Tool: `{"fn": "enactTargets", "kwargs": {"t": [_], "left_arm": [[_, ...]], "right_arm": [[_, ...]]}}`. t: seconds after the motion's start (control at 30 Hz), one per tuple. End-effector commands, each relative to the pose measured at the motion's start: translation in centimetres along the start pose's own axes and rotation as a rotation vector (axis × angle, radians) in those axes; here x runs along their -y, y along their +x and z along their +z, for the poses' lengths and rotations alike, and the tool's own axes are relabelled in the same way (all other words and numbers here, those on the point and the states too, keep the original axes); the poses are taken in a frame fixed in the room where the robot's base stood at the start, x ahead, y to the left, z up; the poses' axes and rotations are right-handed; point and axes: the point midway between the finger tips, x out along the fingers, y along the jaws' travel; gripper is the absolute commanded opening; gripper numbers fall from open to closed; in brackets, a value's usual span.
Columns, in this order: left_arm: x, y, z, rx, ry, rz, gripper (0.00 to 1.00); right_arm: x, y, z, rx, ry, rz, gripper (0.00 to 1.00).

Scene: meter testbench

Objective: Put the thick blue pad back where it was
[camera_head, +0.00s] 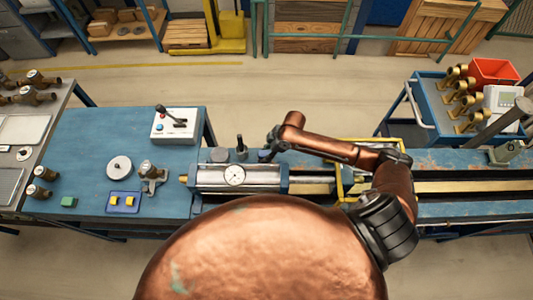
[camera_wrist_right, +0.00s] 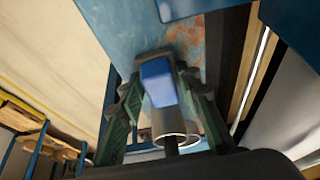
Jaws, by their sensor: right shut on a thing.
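My right gripper (camera_head: 268,150) is at the end of the copper arm, behind the right end of the grey clamp unit with the dial gauge (camera_head: 234,176) in the head view. In the right wrist view its green fingers (camera_wrist_right: 162,68) are shut on a blue block-like piece, which looks like the thick blue pad (camera_wrist_right: 158,84). The pad sits between both fingers above a worn blue surface (camera_wrist_right: 187,35). I cannot make out the pad in the head view, where the gripper is small and dark. My left gripper is not in view.
A metal cylinder (camera_wrist_right: 175,128) shows near the fingers. A control box (camera_head: 174,126), a blue plate with yellow blocks (camera_head: 124,202) and meters stand on the left bench. A yellow frame (camera_head: 341,185) stands around the rail at right. A blue cart (camera_head: 432,91) is at back right.

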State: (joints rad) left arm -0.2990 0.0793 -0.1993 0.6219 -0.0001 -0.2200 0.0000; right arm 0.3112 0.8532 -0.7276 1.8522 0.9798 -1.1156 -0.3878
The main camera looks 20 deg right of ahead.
Motion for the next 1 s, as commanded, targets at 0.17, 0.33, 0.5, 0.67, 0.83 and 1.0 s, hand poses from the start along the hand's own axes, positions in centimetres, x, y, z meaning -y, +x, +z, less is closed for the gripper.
{"fn": "enactTargets", "kwargs": {"t": [0.17, 0.33, 0.5, 0.67, 0.83, 1.0], "left_arm": [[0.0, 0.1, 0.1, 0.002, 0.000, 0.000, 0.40], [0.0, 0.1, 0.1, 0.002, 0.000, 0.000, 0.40], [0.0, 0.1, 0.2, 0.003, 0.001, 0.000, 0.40], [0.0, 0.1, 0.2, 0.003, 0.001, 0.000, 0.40], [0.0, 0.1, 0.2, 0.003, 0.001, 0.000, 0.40], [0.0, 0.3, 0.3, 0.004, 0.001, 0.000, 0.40]], "right_arm": [[0.0, 0.1, 0.0, 0.000, 0.000, 0.000, 0.09], [0.0, 0.1, 0.1, 0.000, 0.000, 0.000, 0.39], [0.0, 0.1, 0.1, 0.000, 0.001, 0.000, 0.49], [0.0, 0.1, 0.1, 0.000, 0.001, 0.000, 0.49], [-0.1, -0.3, 0.0, 0.000, 0.001, 0.001, 0.49], [-0.1, -2.8, 0.1, 0.001, -0.001, 0.002, 0.49]]}}
